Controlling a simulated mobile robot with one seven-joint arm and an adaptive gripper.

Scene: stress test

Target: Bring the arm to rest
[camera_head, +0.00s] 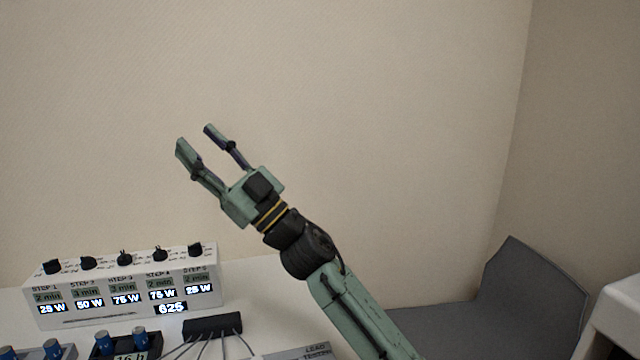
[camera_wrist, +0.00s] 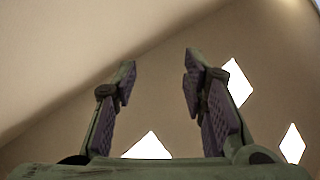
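My gripper (camera_head: 195,138) is raised in front of the wall, above the white table (camera_head: 250,290), and points up and to the left in the head view. Its two fingers stand apart with nothing between them. The wrist view also shows the open gripper (camera_wrist: 160,75), with purple pads on the inner sides of the fingers. The green arm reaches up from the lower right of the head view and touches nothing that I can see.
A white control box (camera_head: 125,287) with several black knobs and lit displays stands on the table at left. A black connector block (camera_head: 212,326) with cables lies nearer. A grey chair (camera_head: 510,300) is at right, beside a white object (camera_head: 615,310). The space around my gripper is clear.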

